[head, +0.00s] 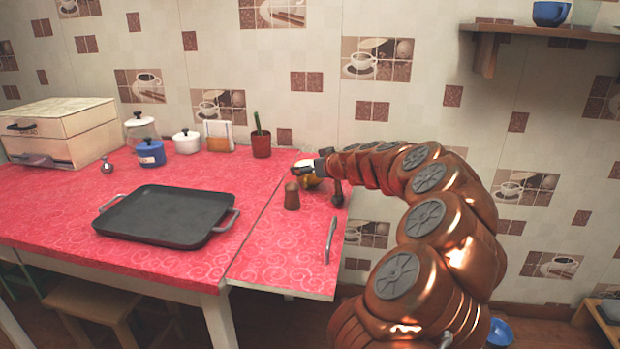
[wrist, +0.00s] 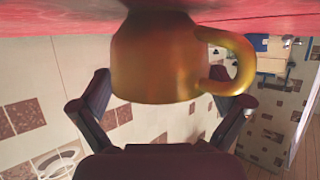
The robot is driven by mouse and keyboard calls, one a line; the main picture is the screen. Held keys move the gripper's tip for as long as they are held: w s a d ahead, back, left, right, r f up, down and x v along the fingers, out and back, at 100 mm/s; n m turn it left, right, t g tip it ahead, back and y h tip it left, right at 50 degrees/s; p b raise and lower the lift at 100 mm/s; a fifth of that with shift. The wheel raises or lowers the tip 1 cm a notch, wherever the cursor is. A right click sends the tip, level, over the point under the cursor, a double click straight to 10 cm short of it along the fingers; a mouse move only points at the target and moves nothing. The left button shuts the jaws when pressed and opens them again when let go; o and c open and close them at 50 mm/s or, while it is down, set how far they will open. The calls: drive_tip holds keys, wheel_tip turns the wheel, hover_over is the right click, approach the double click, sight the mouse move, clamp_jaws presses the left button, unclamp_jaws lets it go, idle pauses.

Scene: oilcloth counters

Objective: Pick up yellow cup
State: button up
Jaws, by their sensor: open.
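The yellow cup (wrist: 160,62) fills the upper middle of the wrist view, which shows the scene upside down, with the red counter along the top. Its handle points to the right there. My gripper (wrist: 170,95) is open, with one finger to each side of the cup. The fingers appear apart from the cup, though the depth between them is hard to judge. In the head view the cup (head: 309,181) is a small yellow patch on the counter, partly hidden by my gripper (head: 322,170).
A brown tumbler (head: 292,197) stands just in front of the cup. A metal utensil (head: 330,240) lies near the right edge. A dark tray (head: 165,213) lies to the left. A red pot (head: 261,144) stands behind. The counter's front right is mostly clear.

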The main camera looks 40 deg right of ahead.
drive_tip(key=shift+c, duration=0.2)
drive_tip(key=c, duration=1)
